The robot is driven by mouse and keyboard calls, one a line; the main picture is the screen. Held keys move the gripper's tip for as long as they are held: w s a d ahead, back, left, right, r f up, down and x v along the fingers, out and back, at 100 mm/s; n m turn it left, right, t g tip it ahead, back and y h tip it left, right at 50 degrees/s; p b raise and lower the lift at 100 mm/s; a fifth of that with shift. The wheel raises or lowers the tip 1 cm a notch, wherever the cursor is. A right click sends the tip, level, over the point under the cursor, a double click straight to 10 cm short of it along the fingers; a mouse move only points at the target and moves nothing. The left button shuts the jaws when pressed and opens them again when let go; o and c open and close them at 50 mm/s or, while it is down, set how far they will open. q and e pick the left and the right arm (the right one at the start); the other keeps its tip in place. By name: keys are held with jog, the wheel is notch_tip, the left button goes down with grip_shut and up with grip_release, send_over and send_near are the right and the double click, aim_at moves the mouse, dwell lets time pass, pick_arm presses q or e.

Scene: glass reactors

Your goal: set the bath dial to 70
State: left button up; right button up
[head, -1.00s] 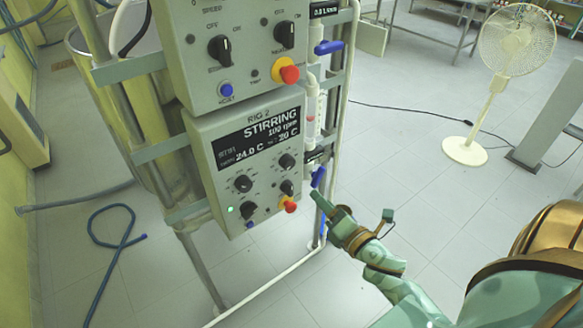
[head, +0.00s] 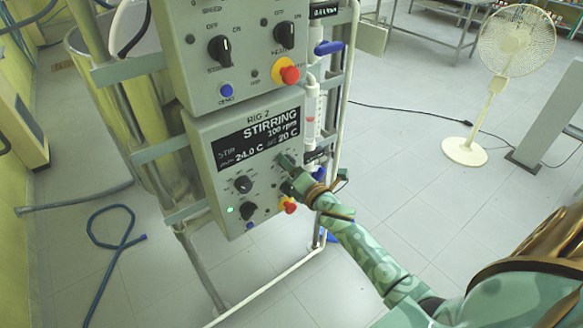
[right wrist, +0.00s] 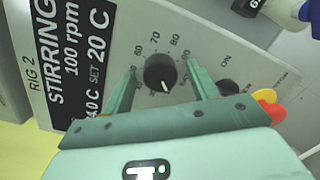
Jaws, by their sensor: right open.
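The bath dial (right wrist: 159,72) is a round black knob on the grey RIG 2 panel. In the right wrist view numbers including 70 and 80 curve around it. Its white mark points to the bottom of that picture, away from the 70. My right gripper (head: 284,170) is open at the panel and hides most of this dial in the head view. In the right wrist view its two fingers stand on either side of the dial, with gaps visible. The display (head: 258,138) reads STIRRING, 100 rpm, 24.0 C and SET 20 C. My left gripper is out of view.
Black knobs (head: 243,184) and (head: 248,211) sit left on the same panel. A red and yellow stop button (head: 289,205) is just below my right gripper. White piping and a blue-handled valve (head: 328,47) run along the right side.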

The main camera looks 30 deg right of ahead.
jog(key=c, duration=1)
jog(key=shift+d+f+n+y+p, duration=0.1)
jog(key=shift+n+y+p, duration=0.75)
jog(key=shift+n, duration=5.1)
jog(key=shift+d+r+n+y+p, duration=0.1)
jog(key=shift+n+p, duration=1.4)
jog(key=shift+n, duration=4.4)
jog(key=shift+f+n+y+p, duration=0.1)
jog(key=shift+n+y+p, duration=0.75)
jog(key=shift+n, duration=5.1)
jog(key=shift+h+p, duration=0.35)
jog(key=shift+h, duration=0.05)
